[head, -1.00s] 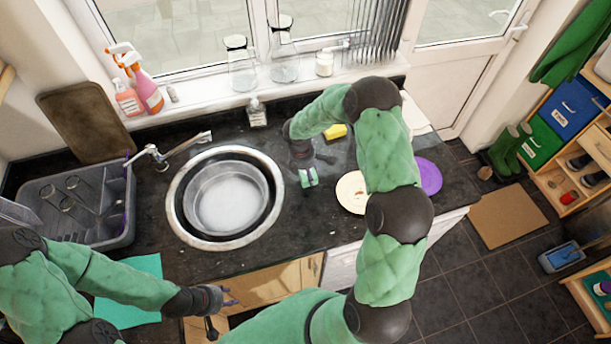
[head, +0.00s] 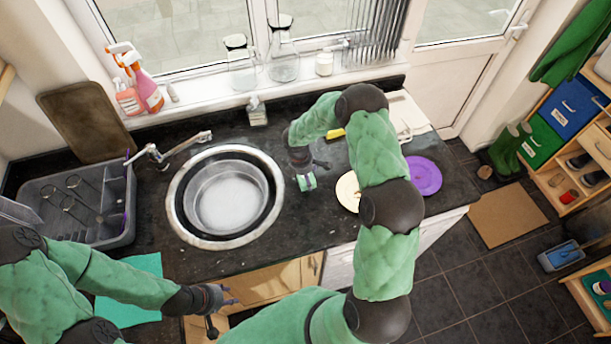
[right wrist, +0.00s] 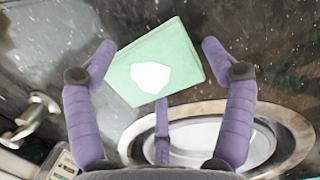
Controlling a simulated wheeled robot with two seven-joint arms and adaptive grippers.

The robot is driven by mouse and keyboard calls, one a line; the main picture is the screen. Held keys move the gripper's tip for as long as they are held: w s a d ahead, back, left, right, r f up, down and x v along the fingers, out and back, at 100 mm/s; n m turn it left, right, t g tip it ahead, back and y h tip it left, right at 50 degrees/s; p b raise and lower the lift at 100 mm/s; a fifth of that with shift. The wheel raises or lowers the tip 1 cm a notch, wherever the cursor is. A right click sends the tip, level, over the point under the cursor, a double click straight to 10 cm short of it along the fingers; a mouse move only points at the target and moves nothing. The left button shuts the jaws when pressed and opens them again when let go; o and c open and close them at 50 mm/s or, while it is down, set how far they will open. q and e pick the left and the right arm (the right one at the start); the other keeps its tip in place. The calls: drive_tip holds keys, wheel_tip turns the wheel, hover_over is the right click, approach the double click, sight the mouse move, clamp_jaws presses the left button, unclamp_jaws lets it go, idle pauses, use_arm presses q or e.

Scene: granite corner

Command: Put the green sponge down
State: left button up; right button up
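The green sponge (head: 306,182) is on the dark counter, right of the round sink. In the right wrist view the green sponge (right wrist: 170,80) has a pale patch on its face and lies between my spread purple fingers, with small gaps at both sides. My right gripper (head: 303,172) is open, just above and around it; its fingers are partly hidden in the head view. My left gripper (head: 225,306) is open and empty in front of the counter's front edge, its fingers spread apart.
The sink (head: 178,222) holds a basin (head: 190,200). A cream disc (head: 346,192), a purple plate (head: 424,176) and a partly hidden yellow sponge (head: 335,133) lie on the right. A grey dish rack (head: 122,215) stands at left. Counter near the green sponge is clear.

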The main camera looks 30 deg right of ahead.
sight(301, 179)
drive_tip(key=shift+r, duration=0.15)
drive_tip(key=shift+r, duration=0.4)
wheel_tip(301, 179, up, 11)
drive_tip(key=a, duration=0.1)
drive_tip(key=shift+a, duration=0.4)
idle(0.4)
